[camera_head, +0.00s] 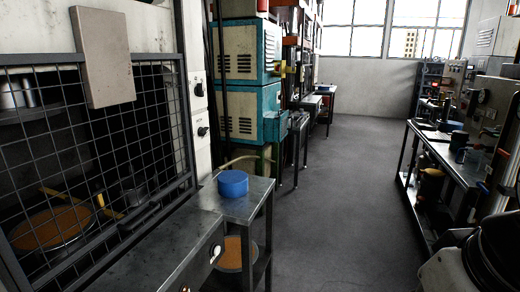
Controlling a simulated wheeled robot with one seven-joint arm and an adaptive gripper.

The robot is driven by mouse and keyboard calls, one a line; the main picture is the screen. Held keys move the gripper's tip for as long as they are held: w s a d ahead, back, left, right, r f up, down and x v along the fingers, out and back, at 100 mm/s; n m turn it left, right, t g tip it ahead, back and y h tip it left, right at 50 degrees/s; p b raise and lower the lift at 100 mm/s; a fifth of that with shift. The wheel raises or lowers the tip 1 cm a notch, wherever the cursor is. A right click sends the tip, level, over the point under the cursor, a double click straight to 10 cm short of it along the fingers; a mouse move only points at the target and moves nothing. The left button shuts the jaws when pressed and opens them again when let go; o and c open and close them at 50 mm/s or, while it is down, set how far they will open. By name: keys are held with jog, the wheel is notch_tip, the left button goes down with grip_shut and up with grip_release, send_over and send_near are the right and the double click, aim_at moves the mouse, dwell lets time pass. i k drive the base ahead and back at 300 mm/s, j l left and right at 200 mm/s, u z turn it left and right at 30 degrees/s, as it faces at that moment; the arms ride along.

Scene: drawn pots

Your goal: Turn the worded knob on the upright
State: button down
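A pale upright (194,60) stands at the right edge of the mesh-fronted cabinet, left of the picture's middle. It bears a black lower knob (202,131) with small dark lettering just above it, too small to read surely. An upper knob (199,90) sits higher on a white plate, and I can make out no clear word by it. Both knobs look free, with nothing touching them. My gripper is not in view. A dark and pale rounded shape at the bottom right corner may be part of my arm; I cannot tell.
A metal bench (170,240) with a blue round tin (233,183) stands below and in front of the upright. A mesh screen (90,150) lies left. Teal machines (240,60) stand beyond. The floor (340,200) is open; a cluttered workbench (450,155) is right.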

aim_at(202, 132)
jog(key=u, duration=1)
jog(key=i+l+u, duration=0.1)
jog(key=l, duration=0.4)
jog(key=i+l+u, duration=0.1)
jog(key=i+l, duration=0.2)
jog(key=l, duration=0.25)
jog(key=i+l+u, duration=0.1)
jog(key=l, duration=0.4)
jog(key=i+l+u, duration=0.1)
jog(key=i+l, duration=0.15)
jog(key=l, duration=0.3)
jog(key=i+l+u, duration=0.15)
jog(key=l, duration=0.4)
jog(key=i+l+u, duration=0.1)
jog(key=l, duration=0.5)
jog(key=l+u, duration=0.1)
jog(key=l, duration=0.45)
jog(key=i, duration=0.05)
